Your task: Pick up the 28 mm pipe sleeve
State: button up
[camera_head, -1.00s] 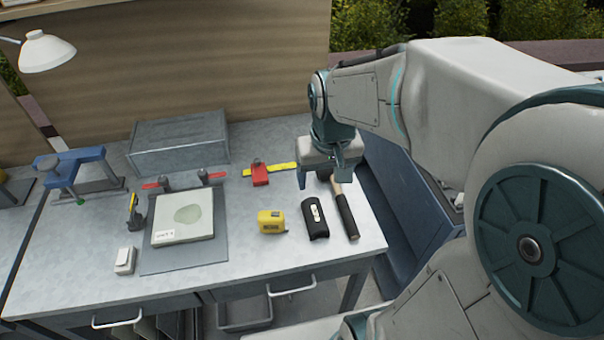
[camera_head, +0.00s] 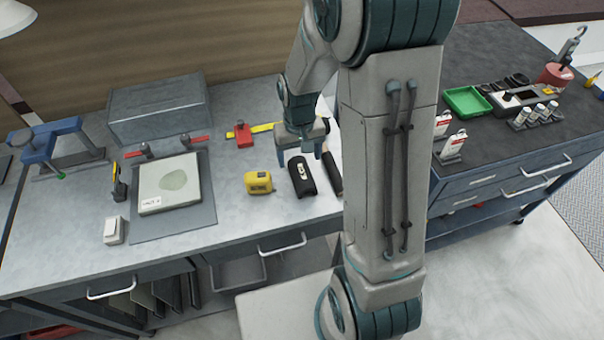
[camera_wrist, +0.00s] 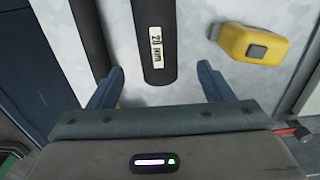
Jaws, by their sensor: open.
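The 28 mm pipe sleeve (camera_head: 301,177) is a black half-round piece with a white label, lying on the grey workbench. In the wrist view the sleeve (camera_wrist: 156,62) shows its "28 mm" label, with its near end between and slightly beyond my fingertips. My gripper (camera_head: 303,150) is over the bench at the sleeve's far end. In the wrist view my gripper (camera_wrist: 160,78) is open, with one blue finger on each side of the sleeve, apart from it. Whether the fingertips are at the sleeve's height is unclear.
A dark-handled hammer (camera_head: 331,173) lies close beside the sleeve, partly hidden by my arm. A yellow tape measure (camera_head: 258,182) stands on the other side. A red-and-yellow tool (camera_head: 243,135) lies behind. A dark cart (camera_head: 500,150) with a green tray (camera_head: 467,101) stands right.

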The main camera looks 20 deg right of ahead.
aim_at(301, 167)
jog(key=shift+s+d+f+p, duration=0.1)
jog(key=shift+f+p, duration=0.2)
jog(key=shift+f, duration=1.15)
jog(key=shift+s+f+p, duration=0.1)
jog(key=shift+f+p, duration=0.2)
jog(key=shift+f, duration=1.15)
jog(key=c, duration=1.1)
jog(key=shift+w+r, duration=0.1)
jog(key=shift+c, duration=0.2)
